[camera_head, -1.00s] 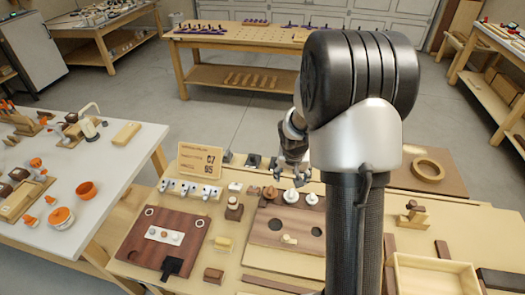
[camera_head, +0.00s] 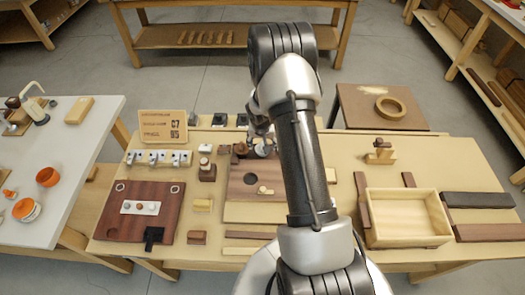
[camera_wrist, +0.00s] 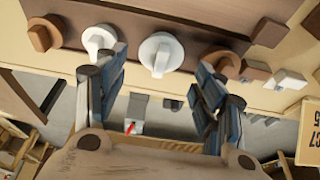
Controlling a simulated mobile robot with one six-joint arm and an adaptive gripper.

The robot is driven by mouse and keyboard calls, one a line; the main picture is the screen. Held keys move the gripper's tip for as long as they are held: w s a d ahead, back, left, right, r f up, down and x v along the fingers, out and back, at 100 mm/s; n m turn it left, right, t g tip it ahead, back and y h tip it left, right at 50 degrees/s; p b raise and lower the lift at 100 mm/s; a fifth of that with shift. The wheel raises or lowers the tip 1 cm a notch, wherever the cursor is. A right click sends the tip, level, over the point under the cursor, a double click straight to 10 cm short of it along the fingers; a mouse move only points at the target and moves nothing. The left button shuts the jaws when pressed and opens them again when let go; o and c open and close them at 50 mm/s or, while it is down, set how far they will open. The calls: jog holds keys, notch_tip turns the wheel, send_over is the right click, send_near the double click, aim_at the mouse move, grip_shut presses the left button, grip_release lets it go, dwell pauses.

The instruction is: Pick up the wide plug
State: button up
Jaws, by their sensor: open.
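The plugs stand in a row at the far edge of the wooden board with round holes (camera_head: 240,190). In the wrist view a wide white plug with a round flange (camera_wrist: 160,54) sits between the spread fingers of my gripper (camera_wrist: 158,75), with clear space on both sides. A smaller white plug (camera_wrist: 98,40) is just left of it, near the left finger. A brown plug (camera_wrist: 222,60) is by the right finger, and another brown one (camera_wrist: 44,36) is at the far left. In the head view my gripper (camera_head: 262,130) is over this row and partly hides it.
A reddish-brown board (camera_head: 130,222) lies left of the holed board. A sign (camera_head: 163,125) and a row of small white switch-like parts (camera_head: 158,158) stand behind it. An open wooden box (camera_head: 405,218) is at the right. A small stand (camera_head: 381,152) is near the back.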

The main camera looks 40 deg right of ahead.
aim_at(263, 145)
jog(key=x, duration=0.5)
jog(key=shift+w+d+b, duration=0.1)
jog(key=shift+w+b, duration=0.15)
jog(key=shift+b, duration=0.15)
jog(key=shift+c, duration=0.6)
jog(key=c, duration=0.5)
